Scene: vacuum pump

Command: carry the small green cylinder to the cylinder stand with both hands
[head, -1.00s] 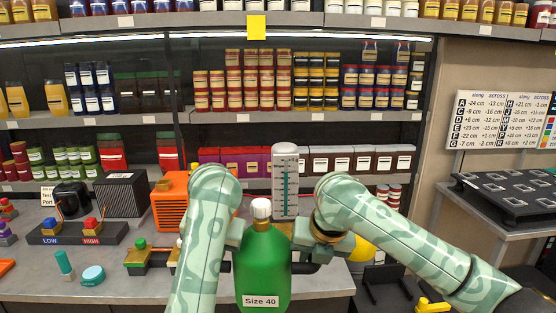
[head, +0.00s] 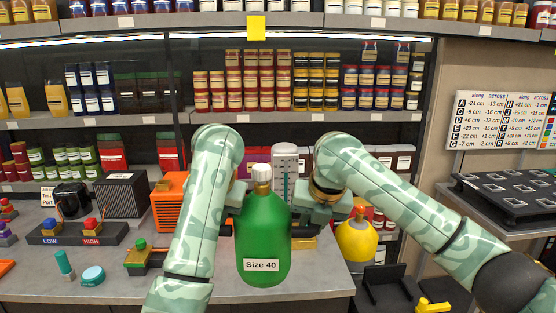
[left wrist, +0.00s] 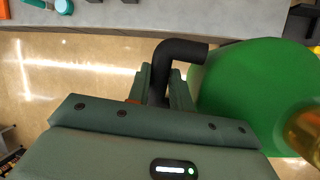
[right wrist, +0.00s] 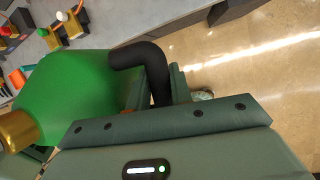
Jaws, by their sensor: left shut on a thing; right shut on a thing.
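The green cylinder (head: 262,235), labelled "Size 40", hangs upright in front of the counter between my two arms. It has a brass collar and a white cap. My left gripper (left wrist: 160,88) is shut on the black bent handle (left wrist: 172,58) on one side of it. My right gripper (right wrist: 160,92) is shut on the matching handle (right wrist: 146,58) on the other side. In the head view the arms and the cylinder mostly hide both gripping points. A black frame (head: 388,287), which may be the cylinder stand, is low at the right, apart from the cylinder.
A yellow cylinder (head: 356,242) stands right of the green one, close to my right arm. The counter (head: 120,272) lies behind, with an orange box (head: 170,204), a gauge block (head: 285,163) and coloured button boxes. A table with a dark slotted board (head: 510,190) is at right.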

